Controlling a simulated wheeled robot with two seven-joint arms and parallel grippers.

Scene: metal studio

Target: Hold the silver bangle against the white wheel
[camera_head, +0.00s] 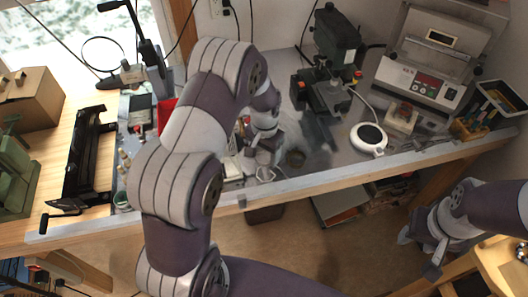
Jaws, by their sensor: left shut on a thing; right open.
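My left gripper (262,165) is over the metal bench top, partly hidden behind my own arm. It is shut on a small, pale, ring-like thing (266,174) at its fingertips, which looks like the silver bangle. The thing is too small to see clearly. I cannot make out a white wheel for certain. A dark bench machine (338,38) with a black motor unit stands behind and to the right of the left gripper, apart from it. My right gripper (418,252) is open and empty at the lower right, off the front edge of the bench.
A round white device (368,138) with a cable lies on the bench (320,160). A grey machine (430,70) with a red panel stands at the back right. A cardboard box (30,98) and a black tool (82,160) are at the left.

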